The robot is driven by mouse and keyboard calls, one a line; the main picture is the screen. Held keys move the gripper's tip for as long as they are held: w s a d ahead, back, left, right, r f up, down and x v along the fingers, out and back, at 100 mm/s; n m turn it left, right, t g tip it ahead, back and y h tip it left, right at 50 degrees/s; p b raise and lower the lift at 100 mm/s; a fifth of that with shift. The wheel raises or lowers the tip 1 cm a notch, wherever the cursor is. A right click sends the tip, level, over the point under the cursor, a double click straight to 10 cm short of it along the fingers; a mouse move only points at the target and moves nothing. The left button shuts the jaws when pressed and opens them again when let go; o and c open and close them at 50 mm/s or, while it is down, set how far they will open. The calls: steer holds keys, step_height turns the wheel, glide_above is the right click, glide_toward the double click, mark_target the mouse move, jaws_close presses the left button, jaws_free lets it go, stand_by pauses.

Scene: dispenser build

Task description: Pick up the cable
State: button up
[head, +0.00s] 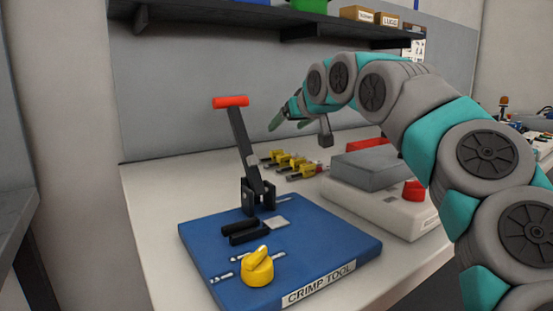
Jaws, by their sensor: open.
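I cannot make out a cable for certain in the head view. Several yellow-and-grey parts (292,164) lie in a row on the white bench behind the crimp tool; they are too small to tell apart. My gripper (288,124) is open, above and behind those parts, with its greenish fingers pointing down and left. I see nothing between the fingers. The blue crimp tool base (345,247) lies in front, with a raised black lever (246,150) that has a red handle (231,101), black jaws (243,231) and a yellow knob (257,268).
A white machine (380,206) with a grey top and a red button (414,190) stands right of the crimp tool, partly behind my arm. Bench left of the tool is clear.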

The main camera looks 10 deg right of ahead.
glide_toward(277, 151)
steer(key=shift+w+f, duration=0.2)
steer(key=shift+w, duration=0.5)
steer(key=shift+p+x, duration=0.45)
steer(key=shift+x, duration=3.4)
steer(key=shift+a, duration=0.1)
jaws_close()
